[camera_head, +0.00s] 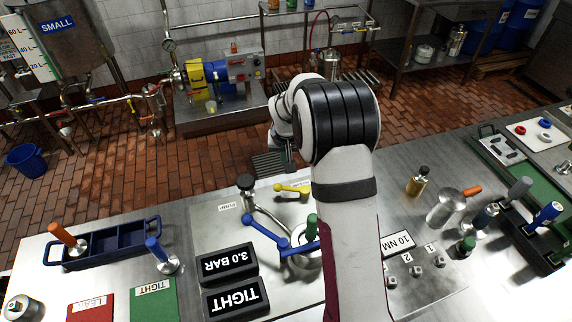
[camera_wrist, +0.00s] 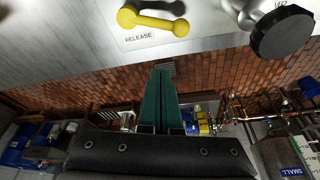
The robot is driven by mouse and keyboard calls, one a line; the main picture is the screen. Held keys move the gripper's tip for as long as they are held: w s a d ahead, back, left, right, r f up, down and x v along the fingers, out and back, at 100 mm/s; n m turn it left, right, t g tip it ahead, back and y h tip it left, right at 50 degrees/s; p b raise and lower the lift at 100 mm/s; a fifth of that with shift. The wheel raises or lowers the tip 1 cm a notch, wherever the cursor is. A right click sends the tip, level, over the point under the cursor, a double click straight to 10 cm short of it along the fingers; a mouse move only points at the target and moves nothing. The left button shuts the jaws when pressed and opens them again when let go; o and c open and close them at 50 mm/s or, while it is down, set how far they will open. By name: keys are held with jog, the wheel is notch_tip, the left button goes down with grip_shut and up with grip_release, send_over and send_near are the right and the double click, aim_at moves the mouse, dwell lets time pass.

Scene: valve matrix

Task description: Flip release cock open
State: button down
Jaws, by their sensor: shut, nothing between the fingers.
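The release cock (camera_head: 292,188) is a small yellow lever on the steel panel at the back of the bench. In the wrist view the yellow cock (camera_wrist: 152,21) lies sideways along the panel, just above the RELEASE label (camera_wrist: 139,37), with a rounded knob at each end. My gripper (camera_wrist: 164,67) has green fingers, shut together with nothing between them. In the wrist view the fingertips lie below the cock in the picture, apart from it. In the head view my arm hides most of the gripper, so the exact gap to the cock cannot be told.
A black pump knob (camera_head: 245,182) stands left of the cock on a bent metal stem. A blue lever (camera_head: 268,232) and a green-topped handle (camera_head: 312,227) are nearer. Black 3.0 BAR (camera_head: 228,263) and TIGHT (camera_head: 236,297) displays lie in front.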

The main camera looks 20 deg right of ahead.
aim_at(291, 188)
jog(key=x, duration=0.7)
jog(key=shift+f, duration=0.3)
jog(key=shift+s+a+r, duration=0.15)
jog(key=shift+s+a, duration=0.05)
jog(key=shift+s, duration=0.35)
jog(key=shift+s+a+r, duration=0.15)
jog(key=shift+s+a, duration=0.05)
jog(key=shift+s, duration=0.35)
jog(key=shift+s+a+r, duration=0.1)
jog(key=shift+s+a, duration=0.1)
jog(key=shift+s, duration=0.45)
